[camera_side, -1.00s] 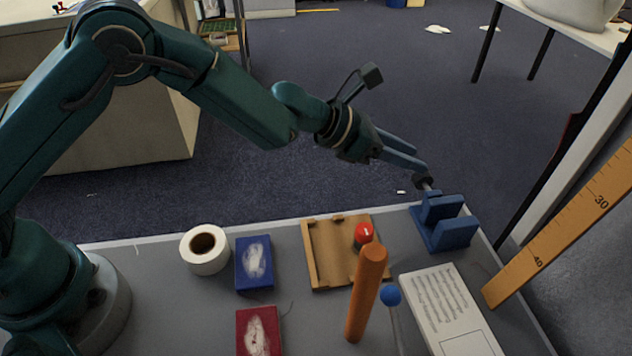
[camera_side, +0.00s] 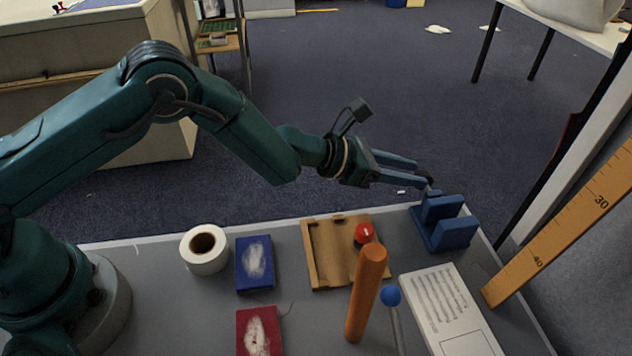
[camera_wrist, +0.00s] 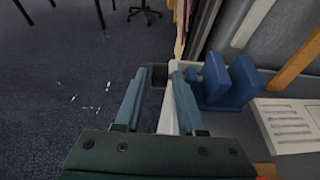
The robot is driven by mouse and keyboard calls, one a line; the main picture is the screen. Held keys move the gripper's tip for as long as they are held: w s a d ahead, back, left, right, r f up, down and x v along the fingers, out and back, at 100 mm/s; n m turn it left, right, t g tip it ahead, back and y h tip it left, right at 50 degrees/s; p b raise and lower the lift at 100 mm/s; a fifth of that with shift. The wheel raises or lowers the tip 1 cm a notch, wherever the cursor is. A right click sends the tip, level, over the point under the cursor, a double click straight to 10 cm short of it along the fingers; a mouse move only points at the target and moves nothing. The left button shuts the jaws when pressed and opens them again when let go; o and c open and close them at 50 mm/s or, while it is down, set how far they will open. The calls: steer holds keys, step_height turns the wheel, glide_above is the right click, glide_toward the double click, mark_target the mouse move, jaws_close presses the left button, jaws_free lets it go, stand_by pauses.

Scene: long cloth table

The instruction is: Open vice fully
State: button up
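The blue vice (camera_side: 447,235) stands at the far right corner of the table, with a visible gap between its two upright jaws. It also shows in the wrist view (camera_wrist: 232,85). A dark handle (camera_side: 426,173) sticks out from its far left side. My gripper (camera_side: 417,174) is at this handle, level with it, its fingers pointing right. In the wrist view the dark handle end (camera_wrist: 158,75) sits between the two blue fingertips (camera_wrist: 159,73), with thin gaps beside it. The fingers are apart and no firm hold shows.
Left of the vice lie a wooden tray (camera_side: 313,272) with a red-topped knob (camera_side: 364,233), a blue box (camera_side: 254,263), and a white roll (camera_side: 204,250). An orange cylinder (camera_side: 365,293), a blue ball on a stick (camera_side: 390,296) and a printed white box (camera_side: 450,310) stand nearer. A ruler (camera_side: 560,235) leans at right.

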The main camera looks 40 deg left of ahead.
mark_target(418, 174)
steer(key=shift+x, duration=1.8)
jaws_close()
